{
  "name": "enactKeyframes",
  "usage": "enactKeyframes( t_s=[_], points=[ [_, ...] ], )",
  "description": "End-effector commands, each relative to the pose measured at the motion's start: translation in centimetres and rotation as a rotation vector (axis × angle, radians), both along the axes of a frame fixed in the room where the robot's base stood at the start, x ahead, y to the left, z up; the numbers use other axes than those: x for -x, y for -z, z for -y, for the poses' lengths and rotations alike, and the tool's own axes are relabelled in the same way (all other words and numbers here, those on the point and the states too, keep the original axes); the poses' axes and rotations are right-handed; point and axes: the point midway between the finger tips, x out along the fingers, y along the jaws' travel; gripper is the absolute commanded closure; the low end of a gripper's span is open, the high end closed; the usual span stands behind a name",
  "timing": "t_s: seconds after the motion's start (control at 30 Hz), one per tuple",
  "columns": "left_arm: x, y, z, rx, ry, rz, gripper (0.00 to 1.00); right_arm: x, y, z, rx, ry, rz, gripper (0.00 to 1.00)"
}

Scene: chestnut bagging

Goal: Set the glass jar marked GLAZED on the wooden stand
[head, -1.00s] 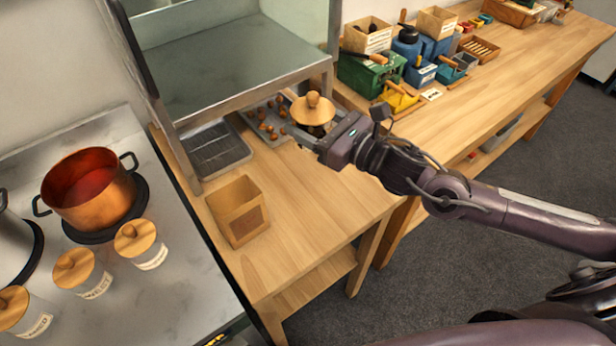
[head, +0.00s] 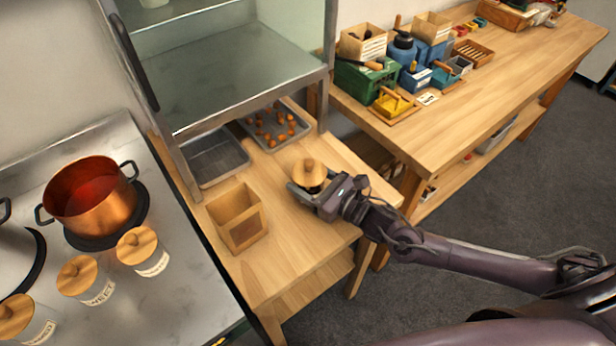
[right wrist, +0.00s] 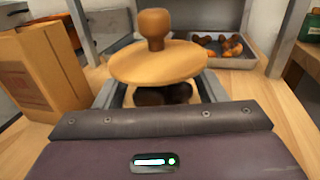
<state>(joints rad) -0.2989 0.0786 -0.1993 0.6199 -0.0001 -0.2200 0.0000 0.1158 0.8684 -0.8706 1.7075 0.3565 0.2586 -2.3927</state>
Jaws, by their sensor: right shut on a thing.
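My right gripper (head: 309,188) is shut on a glass jar with a round wooden lid (head: 308,171) and knob. In the right wrist view, the jar's lid (right wrist: 158,62) sits between the fingers, with dark brown contents below it. The jar is upright over the front right of the wooden table (head: 290,240); whether it touches the table is unclear. Its label is hidden, so I cannot read GLAZED on it. I cannot pick out a separate wooden stand with certainty. My left gripper is not in view.
Behind are an empty metal tray (head: 217,160) and a tray of chestnuts (head: 249,128) under a steel-framed cabinet. Three lidded jars, including one (head: 142,250), and a copper pot (head: 91,195) stand on the steel counter.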

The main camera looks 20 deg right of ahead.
Motion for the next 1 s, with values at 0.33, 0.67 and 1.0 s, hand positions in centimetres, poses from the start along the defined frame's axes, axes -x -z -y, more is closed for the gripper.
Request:
enactKeyframes(
  t_s=[0.33, 0.67, 1.0],
  points=[
    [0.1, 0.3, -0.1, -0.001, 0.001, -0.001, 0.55, 0.0, 0.3, 0.0, 0.000, 0.000, 0.000, 0.31],
    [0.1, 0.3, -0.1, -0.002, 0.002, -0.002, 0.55, 0.0, 0.2, 0.0, 0.000, 0.000, 0.000, 0.14],
    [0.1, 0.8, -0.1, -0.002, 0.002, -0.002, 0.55, 2.4, 0.3, 1.8, 0.005, 0.000, -0.004, 0.14]
  ],
)
